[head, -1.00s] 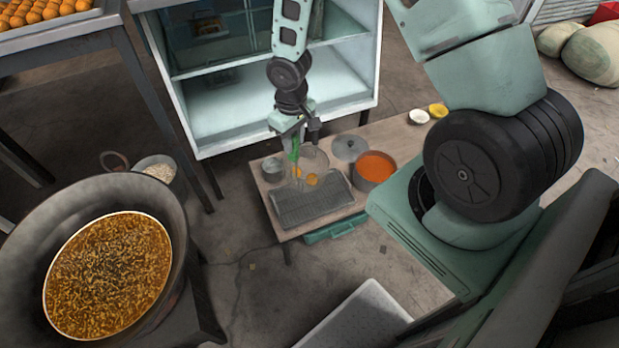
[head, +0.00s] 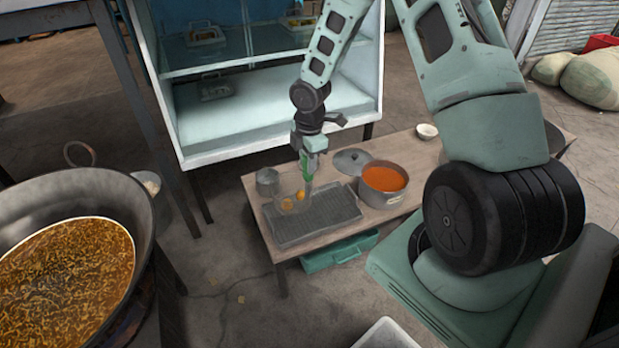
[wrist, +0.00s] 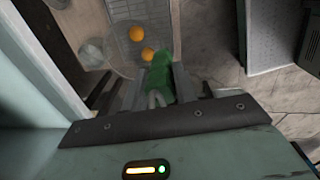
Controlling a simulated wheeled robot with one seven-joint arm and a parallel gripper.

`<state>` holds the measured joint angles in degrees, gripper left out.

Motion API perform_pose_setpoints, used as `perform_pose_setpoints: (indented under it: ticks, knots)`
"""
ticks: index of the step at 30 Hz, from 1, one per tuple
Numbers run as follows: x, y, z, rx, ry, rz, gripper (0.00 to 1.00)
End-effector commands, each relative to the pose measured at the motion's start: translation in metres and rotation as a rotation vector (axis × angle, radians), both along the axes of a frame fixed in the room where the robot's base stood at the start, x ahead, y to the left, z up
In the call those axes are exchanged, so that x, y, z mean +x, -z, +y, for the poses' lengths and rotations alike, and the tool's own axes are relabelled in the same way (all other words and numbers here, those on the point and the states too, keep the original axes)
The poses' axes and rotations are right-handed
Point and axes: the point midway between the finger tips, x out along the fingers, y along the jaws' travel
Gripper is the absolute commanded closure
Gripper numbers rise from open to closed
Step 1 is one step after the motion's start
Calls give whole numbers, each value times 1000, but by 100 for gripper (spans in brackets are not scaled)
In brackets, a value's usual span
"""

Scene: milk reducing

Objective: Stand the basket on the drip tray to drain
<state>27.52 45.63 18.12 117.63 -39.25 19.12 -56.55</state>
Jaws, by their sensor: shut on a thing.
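My gripper (head: 308,172) points down above the low wooden table and is shut on the green handle (wrist: 160,75) of the wire basket. The basket (head: 288,204) is a faint, fine mesh bowl holding a few orange balls (wrist: 147,54). In the head view it overlaps the left part of the drip tray (head: 338,212), a dark grey ribbed rectangle. I cannot tell whether the basket touches the tray. In the wrist view the basket (wrist: 115,35) shows at upper left, with the handle between my fingers.
A pot of orange-red liquid (head: 384,184) stands right of the tray, with a grey lid (head: 353,161) behind. A small metal pot (head: 267,181) is at the tray's back left. A glass cabinet (head: 260,100) stands behind. A large wok of oil (head: 70,265) is at left.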

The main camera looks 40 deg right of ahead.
Motion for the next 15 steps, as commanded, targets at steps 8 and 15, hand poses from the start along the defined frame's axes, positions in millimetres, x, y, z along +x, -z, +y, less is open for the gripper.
perform_pose_setpoints:
  ticks: [8,15]
  knots:
    - [4,17,-9,-9,-106,-8,97]
    - [4,27,-9,-9,-109,-7,97]
